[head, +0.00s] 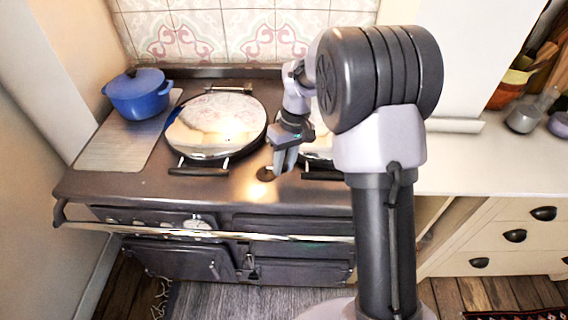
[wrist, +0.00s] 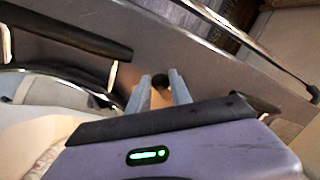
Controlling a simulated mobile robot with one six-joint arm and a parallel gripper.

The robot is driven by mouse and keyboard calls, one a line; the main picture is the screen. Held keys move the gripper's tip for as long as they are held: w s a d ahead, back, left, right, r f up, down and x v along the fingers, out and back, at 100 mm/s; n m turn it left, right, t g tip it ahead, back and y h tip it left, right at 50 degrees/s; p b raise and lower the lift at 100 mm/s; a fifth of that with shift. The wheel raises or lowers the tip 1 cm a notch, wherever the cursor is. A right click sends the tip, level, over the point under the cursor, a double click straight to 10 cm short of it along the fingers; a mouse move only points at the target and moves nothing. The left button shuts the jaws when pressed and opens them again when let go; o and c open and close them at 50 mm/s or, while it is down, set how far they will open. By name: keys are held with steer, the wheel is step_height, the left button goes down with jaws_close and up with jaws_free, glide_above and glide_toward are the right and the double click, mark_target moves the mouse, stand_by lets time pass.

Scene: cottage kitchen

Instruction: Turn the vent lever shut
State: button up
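A small dark round knob (head: 266,174), likely part of the vent lever, shows on the front part of the range cooker's top (head: 225,188) in the head view. In the wrist view a dark round knob (wrist: 160,81) appears between the two grey fingertips or just beyond them. My gripper (head: 284,168) points down beside the knob, close over the cooker top. Its fingers (wrist: 159,84) stand apart with a gap between them. I cannot tell whether they touch the knob. The rest of the lever is hidden or too small to make out.
A shut round hotplate lid (head: 215,125) with a front handle lies left of my gripper; a second lid (head: 318,148) is partly behind my arm. A blue pot (head: 138,95) stands at the back left. A metal rail (head: 210,232) runs along the cooker's front.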

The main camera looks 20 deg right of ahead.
mark_target(265, 189)
steer(key=shift+s+m, duration=0.1)
steer(key=shift+m, duration=0.2)
jaws_close()
steer(key=m, duration=0.1)
steer(key=s+a+m+b, duration=0.1)
steer(key=m, duration=0.1)
steer(key=shift+s+a+m+t, duration=0.1)
steer(key=shift+a+m+t, duration=0.2)
steer(key=shift+t, duration=0.1)
steer(key=m, duration=0.1)
steer(key=a+m+b, duration=0.1)
steer(key=m, duration=0.1)
steer(key=shift+s+a+m+t, duration=0.2)
steer(key=shift+s+m+t, duration=0.1)
steer(key=shift+s, duration=0.05)
steer(key=a+m, duration=0.1)
steer(key=m, duration=0.1)
steer(key=shift+s+a+m, duration=0.1)
steer(key=shift+m, duration=0.2)
steer(key=shift+a+m+t+h, duration=0.15)
steer(key=shift+a+m+t, duration=0.2)
steer(key=shift+m, duration=0.5)
steer(key=shift+a+m+t+h, duration=0.15)
steer(key=shift+a+m, duration=0.3)
steer(key=shift+m, duration=0.4)
steer(key=o, duration=1)
jaws_free()
steer(key=shift+c, duration=0.2)
